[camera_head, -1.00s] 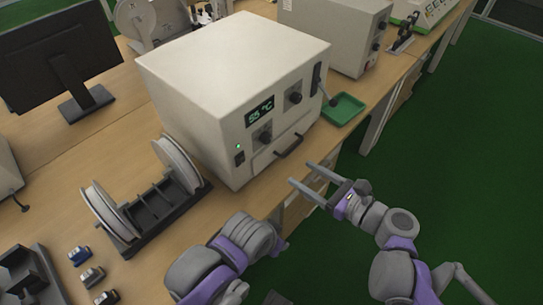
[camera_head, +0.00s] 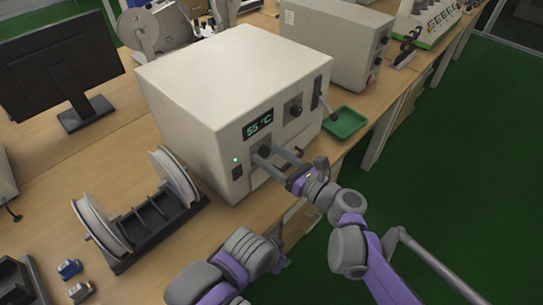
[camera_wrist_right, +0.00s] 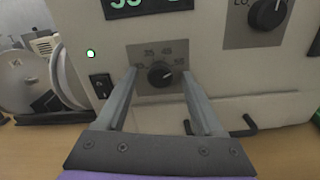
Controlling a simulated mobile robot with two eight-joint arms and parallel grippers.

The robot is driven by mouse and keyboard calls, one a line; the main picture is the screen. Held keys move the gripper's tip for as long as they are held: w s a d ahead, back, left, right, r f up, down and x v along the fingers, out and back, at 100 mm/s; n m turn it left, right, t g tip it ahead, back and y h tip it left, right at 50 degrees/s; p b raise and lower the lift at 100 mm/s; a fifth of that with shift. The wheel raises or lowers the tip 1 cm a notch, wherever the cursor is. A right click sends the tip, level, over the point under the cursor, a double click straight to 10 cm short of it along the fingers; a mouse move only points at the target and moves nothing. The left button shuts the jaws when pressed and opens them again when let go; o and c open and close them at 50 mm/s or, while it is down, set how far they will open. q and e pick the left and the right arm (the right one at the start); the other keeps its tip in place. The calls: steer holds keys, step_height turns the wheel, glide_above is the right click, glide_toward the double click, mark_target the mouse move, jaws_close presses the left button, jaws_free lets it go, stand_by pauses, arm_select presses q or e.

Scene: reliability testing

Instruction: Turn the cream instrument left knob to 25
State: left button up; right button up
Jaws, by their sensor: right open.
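The cream instrument (camera_head: 190,85) stands on the bench, its front facing right. Its display (camera_head: 257,125) reads 55 °C. The left knob (camera_head: 264,151) is dark and round; in the right wrist view the left knob (camera_wrist_right: 160,74) sits on a grey dial plate, between and beyond the finger tips. My right gripper (camera_head: 272,156) is open, its two fingers pointing at the front panel around the left knob; it also shows in the right wrist view (camera_wrist_right: 160,85). Contact with the knob cannot be told. My left arm shows at the bottom, but its gripper fingers are not visible.
A second knob (camera_head: 294,110) and a lever (camera_head: 318,92) are on the panel's right side. A handle (camera_wrist_right: 243,127) sticks out below the knobs. A green tray (camera_head: 345,122) lies right of the instrument. A spool rack (camera_head: 150,222) stands at left.

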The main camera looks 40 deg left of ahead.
steer(key=shift+c, duration=0.2)
jaws_close()
